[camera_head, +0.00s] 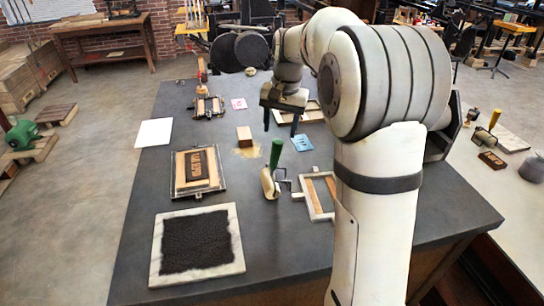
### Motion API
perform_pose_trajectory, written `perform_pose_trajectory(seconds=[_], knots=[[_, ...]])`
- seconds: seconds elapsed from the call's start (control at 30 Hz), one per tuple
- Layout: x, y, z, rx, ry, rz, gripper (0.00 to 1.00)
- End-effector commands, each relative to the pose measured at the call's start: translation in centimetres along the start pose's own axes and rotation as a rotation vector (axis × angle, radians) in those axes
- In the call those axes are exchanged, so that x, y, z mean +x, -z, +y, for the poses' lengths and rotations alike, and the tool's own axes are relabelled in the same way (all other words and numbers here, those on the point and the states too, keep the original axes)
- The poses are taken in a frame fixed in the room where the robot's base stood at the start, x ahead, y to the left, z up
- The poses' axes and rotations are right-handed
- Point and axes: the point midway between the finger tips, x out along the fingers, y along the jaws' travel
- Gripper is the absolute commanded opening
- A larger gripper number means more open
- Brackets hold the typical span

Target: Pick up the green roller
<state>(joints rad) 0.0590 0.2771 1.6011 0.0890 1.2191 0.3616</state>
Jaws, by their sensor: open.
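The green roller (275,156) stands on the dark table, its green handle pointing up. Its pale roller head (268,184) is at the bottom, with a thin metal frame beside it. My gripper (280,126) points down over the table, behind and slightly above the green handle in the picture. Its two fingers are apart with nothing between them. It looks apart from the roller, but the exact gap in depth is hard to tell.
A framed printing block (198,171) and a black inked slab (197,243) lie further left. The table's front middle is clear.

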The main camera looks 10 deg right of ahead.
Motion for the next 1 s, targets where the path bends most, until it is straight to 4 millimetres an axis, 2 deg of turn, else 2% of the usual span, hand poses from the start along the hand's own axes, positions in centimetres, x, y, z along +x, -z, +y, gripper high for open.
perform_pose_trajectory(seconds=[0.17,0.7,1.0], knots=[[0.8,1.1,-0.4,0.022,0.0,-0.011,0.55],[7.5,0.9,-0.1,0.021,0.001,-0.01,0.55],[8.0,0.9,-0.1,0.022,0.001,-0.008,0.53]])
